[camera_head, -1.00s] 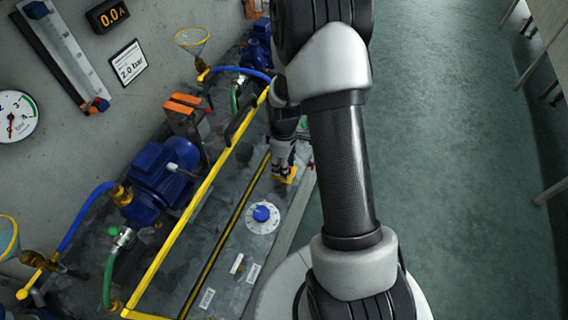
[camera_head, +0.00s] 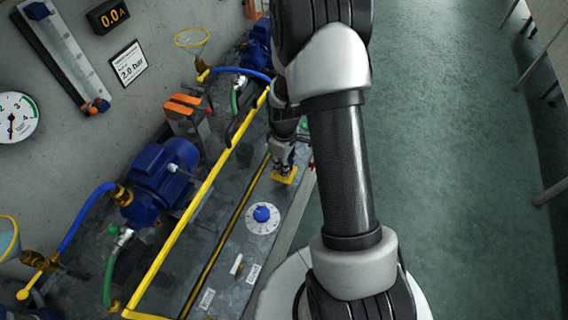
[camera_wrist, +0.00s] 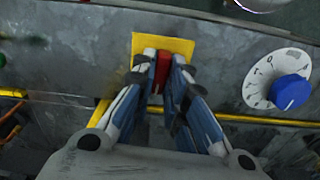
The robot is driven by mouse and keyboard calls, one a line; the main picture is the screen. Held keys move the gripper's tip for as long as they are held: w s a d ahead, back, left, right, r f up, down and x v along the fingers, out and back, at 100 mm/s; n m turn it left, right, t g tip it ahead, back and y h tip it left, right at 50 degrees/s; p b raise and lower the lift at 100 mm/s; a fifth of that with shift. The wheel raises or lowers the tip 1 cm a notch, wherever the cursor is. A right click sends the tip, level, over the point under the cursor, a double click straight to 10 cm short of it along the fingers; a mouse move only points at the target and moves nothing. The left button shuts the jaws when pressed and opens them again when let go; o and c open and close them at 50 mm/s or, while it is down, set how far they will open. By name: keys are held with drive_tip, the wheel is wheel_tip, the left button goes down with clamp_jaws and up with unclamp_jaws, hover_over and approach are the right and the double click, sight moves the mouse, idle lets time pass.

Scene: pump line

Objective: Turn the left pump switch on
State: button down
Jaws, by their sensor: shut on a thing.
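A red switch handle (camera_wrist: 162,72) stands on a yellow plate (camera_wrist: 180,46) on the grey bench top. My gripper (camera_wrist: 163,66) has its two fingers closed around the red handle in the wrist view. In the head view my gripper (camera_head: 283,168) is down at the same yellow plate (camera_head: 287,177), and the handle is hidden there. A small white lever (camera_head: 236,264) stands on the bench nearer the camera, between two white labels, with nothing touching it.
A blue knob on a white dial (camera_head: 262,214) lies between the yellow plate and the white lever. A yellow rail (camera_head: 185,218) runs along the bench. Behind it stand a blue pump (camera_head: 160,180) and hoses. A gauge (camera_head: 15,117) hangs on the wall.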

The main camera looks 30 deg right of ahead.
drive_tip(key=m, duration=0.4)
drive_tip(key=shift+p, duration=0.4)
drive_tip(key=m, duration=0.4)
drive_tip(key=shift+m+p, duration=0.3)
drive_tip(key=shift+m, duration=0.1)
drive_tip(key=m, duration=0.4)
drive_tip(key=shift+m+p, duration=0.4)
drive_tip(key=shift+m, duration=1.6)
drive_tip(key=c, duration=1.6)
unclamp_jaws()
wheel_tip(320, 180, up, 12)
